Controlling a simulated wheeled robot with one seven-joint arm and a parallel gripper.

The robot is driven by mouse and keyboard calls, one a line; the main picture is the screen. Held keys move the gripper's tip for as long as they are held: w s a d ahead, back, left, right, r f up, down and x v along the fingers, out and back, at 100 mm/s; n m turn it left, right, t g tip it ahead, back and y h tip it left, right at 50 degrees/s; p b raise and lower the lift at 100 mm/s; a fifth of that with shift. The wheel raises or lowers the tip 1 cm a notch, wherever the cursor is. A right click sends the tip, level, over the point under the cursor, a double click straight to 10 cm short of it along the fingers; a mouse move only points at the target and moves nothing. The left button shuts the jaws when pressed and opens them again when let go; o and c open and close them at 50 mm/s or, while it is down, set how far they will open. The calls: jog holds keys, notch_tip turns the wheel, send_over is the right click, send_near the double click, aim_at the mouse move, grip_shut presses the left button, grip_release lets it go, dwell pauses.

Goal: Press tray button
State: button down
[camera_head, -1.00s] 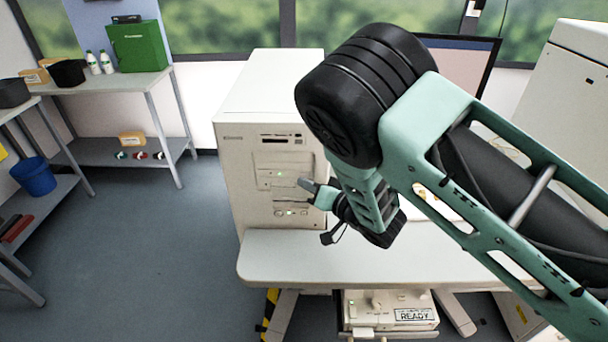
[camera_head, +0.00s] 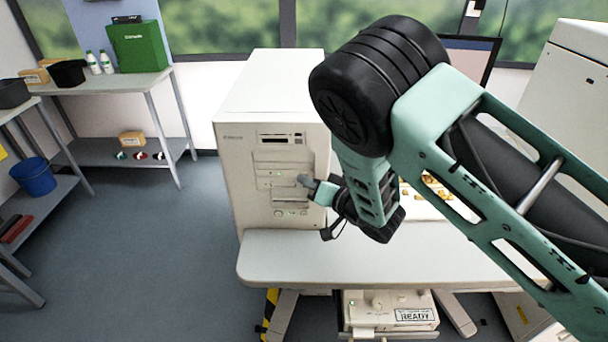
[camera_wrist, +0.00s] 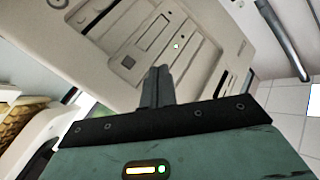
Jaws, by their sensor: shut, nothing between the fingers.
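The beige computer tower (camera_head: 232,165) stands at the far side of the white desk, its front panel facing me. In the wrist view the gripper (camera_wrist: 162,70) points at the tower's panel (camera_wrist: 205,60), which looks tilted. A small bright spot (camera_wrist: 177,45) shows on a bay just beyond the fingertips. I cannot tell whether the fingertips touch the panel.
The white desk (camera_head: 300,255) is bare in front of the tower. A monitor (camera_head: 470,55) stands behind my arm. A box labelled READY (camera_head: 390,310) sits below the desk. Shelves with a green box (camera_head: 138,46) stand at the left, with open floor between.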

jog(key=shift+w, duration=0.15)
dwell(0.5)
jog(key=shift+s, duration=0.75)
jog(key=shift+s, duration=2.5)
